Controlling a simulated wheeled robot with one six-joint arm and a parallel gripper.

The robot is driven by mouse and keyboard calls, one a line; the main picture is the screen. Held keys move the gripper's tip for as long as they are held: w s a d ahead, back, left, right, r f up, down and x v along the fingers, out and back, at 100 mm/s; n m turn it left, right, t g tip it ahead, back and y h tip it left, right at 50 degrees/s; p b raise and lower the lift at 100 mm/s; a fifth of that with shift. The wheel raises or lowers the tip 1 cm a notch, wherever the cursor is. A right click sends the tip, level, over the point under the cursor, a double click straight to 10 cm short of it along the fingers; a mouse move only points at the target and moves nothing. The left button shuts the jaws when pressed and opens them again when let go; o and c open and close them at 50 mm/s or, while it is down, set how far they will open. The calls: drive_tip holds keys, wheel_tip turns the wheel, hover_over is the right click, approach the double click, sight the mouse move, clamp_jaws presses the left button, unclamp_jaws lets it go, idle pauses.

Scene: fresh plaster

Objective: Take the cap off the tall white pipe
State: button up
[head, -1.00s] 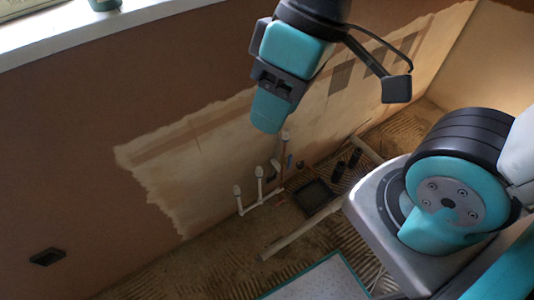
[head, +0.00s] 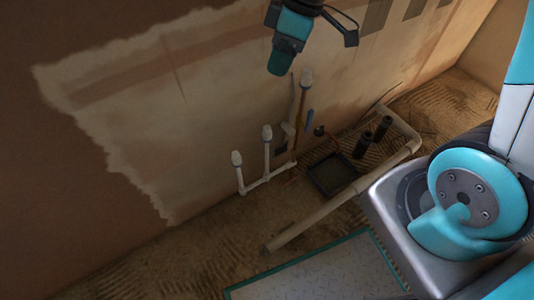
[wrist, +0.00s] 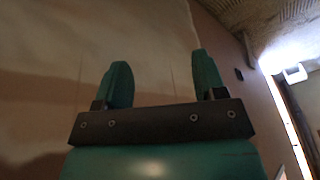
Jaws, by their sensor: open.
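Three pale, capped pipes rise from a white pipe run along the foot of the wall. The middle pipe (head: 267,152) and left pipe (head: 239,178) are shorter and also capped. My gripper (head: 279,71) is at the top of the head view, up and left of the highest cap in the picture; its distance from the cap is unclear. In the wrist view my gripper (wrist: 163,75) is open, with only wall showing between its fingers.
A dark square tray (head: 333,174) sits on the floor, with two black pipe stubs (head: 373,134) behind it. A long pale pipe (head: 340,203) lies across the floor. A teal-edged panel (head: 315,275) is at the front. The bare wall (head: 190,110) is close behind.

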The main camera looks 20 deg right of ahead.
drive_tip(key=n+b, duration=0.2)
drive_tip(key=b, duration=0.4)
approach(267, 128)
drive_tip(key=b+x, duration=0.5)
drive_tip(key=x, duration=0.1)
drive_tip(key=shift+w+f, duration=0.2)
drive_tip(key=b+x, duration=0.4)
drive_tip(key=x, duration=0.1)
drive_tip(key=shift+f, duration=0.4)
drive_tip(key=shift+r, duration=0.1)
drive_tip(key=c, duration=1)
drive_tip(key=shift+r, duration=0.1)
